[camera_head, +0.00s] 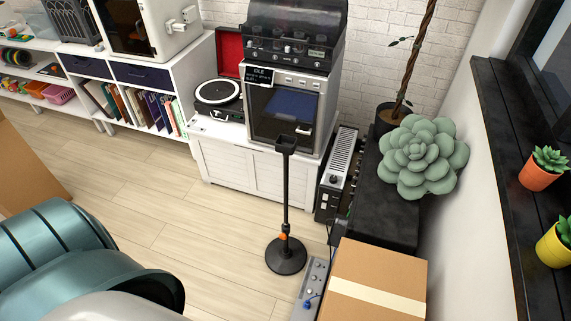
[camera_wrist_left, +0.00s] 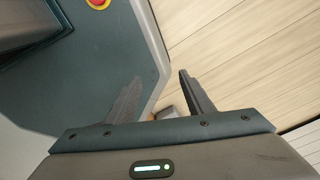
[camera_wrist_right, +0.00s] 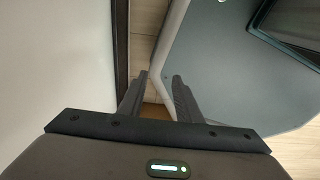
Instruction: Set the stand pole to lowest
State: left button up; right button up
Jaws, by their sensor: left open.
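The black stand (camera_head: 286,200) is upright on the wood floor, right of the middle in the head view. It has a round black base (camera_head: 286,258), a thin pole, an orange part (camera_head: 283,237) low on the pole and a small dark head (camera_head: 286,145) at the top. My left gripper (camera_wrist_left: 160,76) is open and empty in its wrist view, beside my own base. My right gripper (camera_wrist_right: 160,76) is open and empty in its wrist view. Neither gripper shows in the head view, and the stand shows in neither wrist view.
A cardboard box (camera_head: 376,270) and a grey pedal strip (camera_head: 311,290) lie close right of the stand. A white cabinet (camera_head: 235,165) with a 3D printer (camera_head: 290,105) stands behind it. A black bench (camera_head: 385,215) is along the right wall. The floor (camera_head: 190,210) left of the stand is clear.

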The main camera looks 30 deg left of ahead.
dwell(0.4)
